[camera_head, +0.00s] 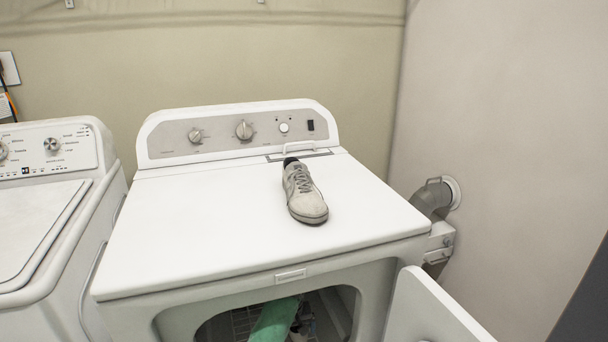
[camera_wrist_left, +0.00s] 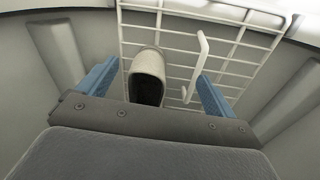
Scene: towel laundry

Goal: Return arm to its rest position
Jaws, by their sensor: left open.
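My left gripper (camera_wrist_left: 158,72) is open inside the dryer. Its two blue fingers stand apart in the left wrist view. A pale grey shoe (camera_wrist_left: 147,63) with a dark opening lies between and beyond them, against a white wire rack (camera_wrist_left: 190,45). I cannot tell whether a finger touches it. In the head view the gripper is mostly hidden by the dryer's front; a small dark part shows in the opening, beside a green item (camera_head: 275,322). My right gripper is not in view.
The white dryer (camera_head: 200,215) has its door (camera_head: 435,310) swung open to the right. Another grey shoe (camera_head: 304,195) lies on its top. A white washer (camera_head: 40,215) stands at left. A grey vent pipe (camera_head: 432,198) runs to the right wall.

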